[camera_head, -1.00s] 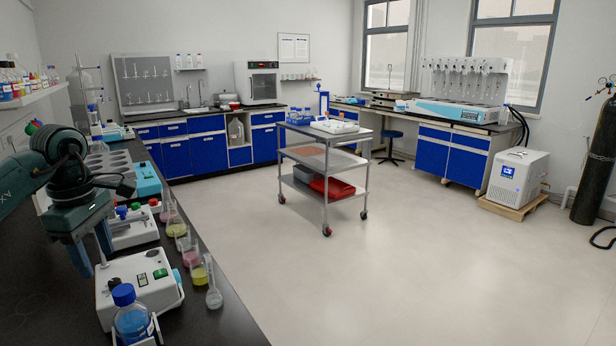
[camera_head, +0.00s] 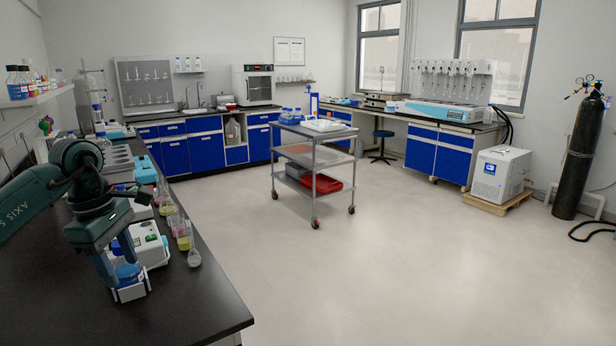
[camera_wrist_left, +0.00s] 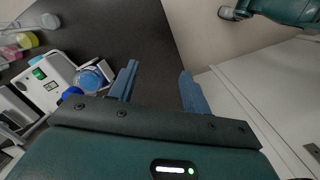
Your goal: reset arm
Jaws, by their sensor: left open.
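My left arm comes in from the left over the black bench. My left gripper (camera_head: 116,264) points downward and is open, with its two blue fingers apart. In the left wrist view, the open gripper (camera_wrist_left: 158,76) has nothing between its fingers; dark benchtop lies beyond them. In the head view the fingers overlap a blue-capped bottle (camera_head: 127,271) in a white holder, but the wrist view shows the bottle (camera_wrist_left: 90,80) left of the fingers, apart from them. My right gripper is not seen in the head view.
The black bench (camera_head: 190,300) is bare near its front edge. A white device (camera_head: 150,245) and several flasks (camera_head: 183,235) stand along it. A metal cart (camera_head: 313,160) stands mid-room. A chiller (camera_head: 498,175) and a gas cylinder (camera_head: 578,165) are at right. The floor (camera_head: 400,260) is open.

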